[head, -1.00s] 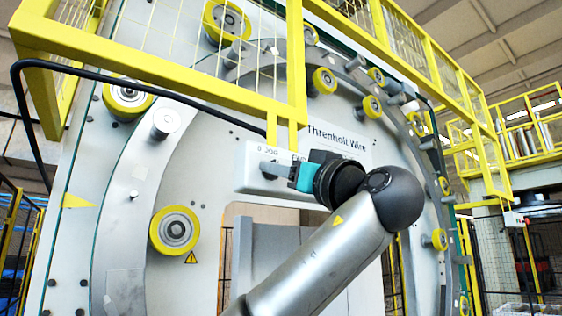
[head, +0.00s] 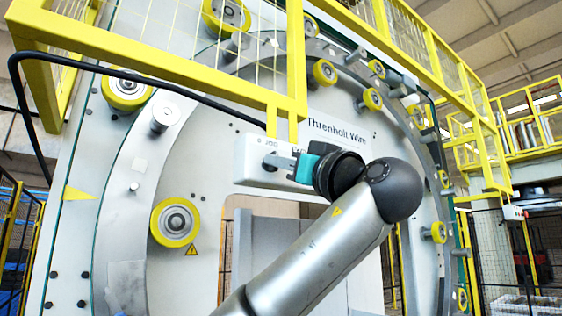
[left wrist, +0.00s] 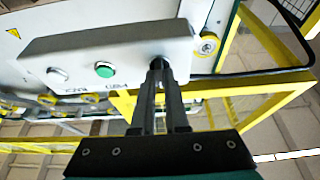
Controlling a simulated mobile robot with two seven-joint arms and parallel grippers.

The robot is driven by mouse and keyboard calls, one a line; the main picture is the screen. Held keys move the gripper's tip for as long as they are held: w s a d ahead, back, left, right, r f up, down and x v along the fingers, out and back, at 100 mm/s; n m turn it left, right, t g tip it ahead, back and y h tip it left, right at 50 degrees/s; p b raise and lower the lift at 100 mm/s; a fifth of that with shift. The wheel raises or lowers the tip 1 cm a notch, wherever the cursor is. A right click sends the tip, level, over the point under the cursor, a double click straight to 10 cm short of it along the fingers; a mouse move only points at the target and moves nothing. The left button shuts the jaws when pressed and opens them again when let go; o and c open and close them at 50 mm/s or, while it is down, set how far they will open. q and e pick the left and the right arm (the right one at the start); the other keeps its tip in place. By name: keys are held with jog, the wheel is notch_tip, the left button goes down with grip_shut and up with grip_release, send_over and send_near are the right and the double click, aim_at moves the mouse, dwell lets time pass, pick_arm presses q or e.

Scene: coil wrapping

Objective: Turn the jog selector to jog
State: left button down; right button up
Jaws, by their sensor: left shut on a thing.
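The white control box (head: 248,172) hangs in front of the big ring machine, with JOG lettering above its left end. My left gripper (head: 268,160) reaches it from the right in the head view, its fingers at the box front just below that lettering. In the left wrist view the box (left wrist: 110,45) carries a green button (left wrist: 104,70) and a silver knob (left wrist: 57,74). There my left gripper (left wrist: 160,72) is shut on the dark jog selector (left wrist: 157,62) at the box's right end. The fingers cover most of the selector, so its pointing direction is hidden. My right gripper is out of view.
A yellow guard frame (head: 285,100) stands just above the box, and a black cable (head: 140,77) loops to its left. Yellow rollers (head: 175,222) sit around the machine's ring. Open air lies below the box.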

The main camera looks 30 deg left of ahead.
pick_arm(q)
jog(key=m+t+h+b, duration=0.1)
jog(key=m+h+b, duration=0.1)
jog(key=m, duration=0.5)
jog(key=m+t+h+b, duration=0.2)
jog(key=m+h, duration=0.1)
jog(key=m, duration=0.4)
jog(key=m+t+h+b, duration=0.1)
jog(key=m+h+b, duration=0.1)
jog(key=m, duration=0.6)
jog(key=shift+s+r+h, duration=0.3)
jog(key=shift+r+h, duration=0.05)
jog(key=shift+h, duration=0.15)
jog(key=shift+m, duration=0.3)
jog(key=c, duration=0.9)
grip_release()
